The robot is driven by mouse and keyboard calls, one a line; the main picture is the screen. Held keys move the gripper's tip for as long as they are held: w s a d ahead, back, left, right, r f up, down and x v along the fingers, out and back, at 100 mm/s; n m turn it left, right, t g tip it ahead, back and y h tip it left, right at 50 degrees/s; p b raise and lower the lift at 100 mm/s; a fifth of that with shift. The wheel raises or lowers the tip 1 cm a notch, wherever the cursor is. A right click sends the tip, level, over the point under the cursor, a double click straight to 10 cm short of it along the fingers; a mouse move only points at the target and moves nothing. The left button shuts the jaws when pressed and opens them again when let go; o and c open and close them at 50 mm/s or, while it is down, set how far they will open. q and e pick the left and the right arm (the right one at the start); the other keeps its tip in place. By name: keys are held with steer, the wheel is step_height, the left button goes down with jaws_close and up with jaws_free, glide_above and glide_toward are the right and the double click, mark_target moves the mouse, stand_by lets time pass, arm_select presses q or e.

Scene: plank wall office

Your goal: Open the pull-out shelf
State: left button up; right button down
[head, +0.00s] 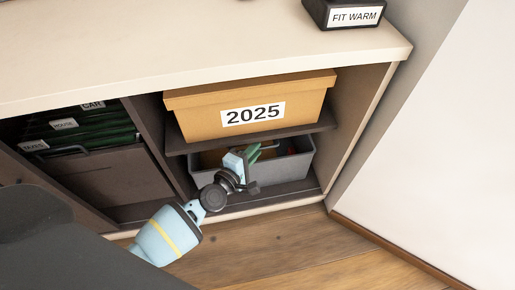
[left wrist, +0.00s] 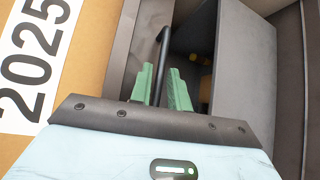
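The pull-out shelf (head: 181,145) is a dark board in the right cabinet bay, carrying an orange-brown box labelled 2025 (head: 190,118). Its dark bar handle (left wrist: 163,48) shows in the left wrist view. My left gripper (head: 254,153) is at the shelf's front, above the grey bin. In the head view the handle is hard to make out behind the gripper. My right gripper is not in view.
A grey bin (head: 285,170) with small items stands below the shelf. Left of the divider is a dark file drawer (head: 105,178) with labelled folders. Wooden floor (head: 290,245) in front is clear.

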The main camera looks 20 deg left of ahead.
arm_select(q)
steer(key=shift+x, duration=0.95)
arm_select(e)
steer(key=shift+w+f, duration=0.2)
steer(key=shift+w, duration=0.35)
